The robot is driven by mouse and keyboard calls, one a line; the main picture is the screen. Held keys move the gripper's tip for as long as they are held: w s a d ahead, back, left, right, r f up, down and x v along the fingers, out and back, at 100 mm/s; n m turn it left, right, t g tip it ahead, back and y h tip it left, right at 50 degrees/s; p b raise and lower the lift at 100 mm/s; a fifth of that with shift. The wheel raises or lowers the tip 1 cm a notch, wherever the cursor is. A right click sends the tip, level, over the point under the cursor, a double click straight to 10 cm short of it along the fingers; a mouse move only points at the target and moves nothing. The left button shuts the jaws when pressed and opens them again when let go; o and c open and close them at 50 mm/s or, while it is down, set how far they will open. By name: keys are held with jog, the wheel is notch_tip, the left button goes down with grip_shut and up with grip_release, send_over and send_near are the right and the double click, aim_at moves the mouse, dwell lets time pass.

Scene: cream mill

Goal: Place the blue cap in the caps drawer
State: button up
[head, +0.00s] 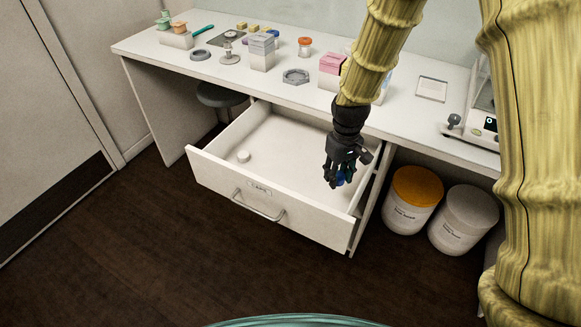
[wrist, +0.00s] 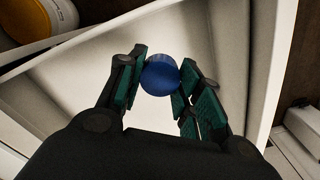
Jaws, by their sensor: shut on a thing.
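The blue cap (wrist: 160,75) is held between the fingertips of my gripper (wrist: 163,85) in the wrist view. In the head view my gripper (head: 341,178) points down over the right part of the open caps drawer (head: 290,150), and a bit of the blue cap (head: 340,179) shows between the fingers. The drawer is pulled out and has a label and a handle on its front. A small white cap (head: 243,156) lies on the drawer floor at the left. I cannot tell whether the blue cap touches the drawer floor.
The worktop (head: 215,72) above the drawer holds boxes, an orange-topped jar (head: 305,46) and a grey hexagonal tray (head: 296,76). Buckets with an orange lid (head: 417,186) and a white lid (head: 469,208) stand right of the drawer. The drawer's middle is clear.

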aim_at(335, 198)
jog(key=shift+w+d+f+n+b, duration=0.35)
jog(key=shift+f+n, duration=0.5)
jog(key=shift+f, duration=1.05)
jog(key=shift+w+d+f+n+b, duration=0.2)
jog(key=shift+w+f+n, duration=0.5)
jog(key=shift+f, duration=1.2)
jog(key=shift+w+d+f+n+b, duration=0.1)
jog(key=shift+w+f+n+b, duration=0.25)
jog(key=shift+f+n, duration=1.1)
jog(key=shift+f+m, duration=0.5)
jog(key=o, duration=0.7)
notch_tip(335, 198, up, 12)
jog(key=shift+r+b, duration=0.1)
jog(key=shift+b, duration=0.55)
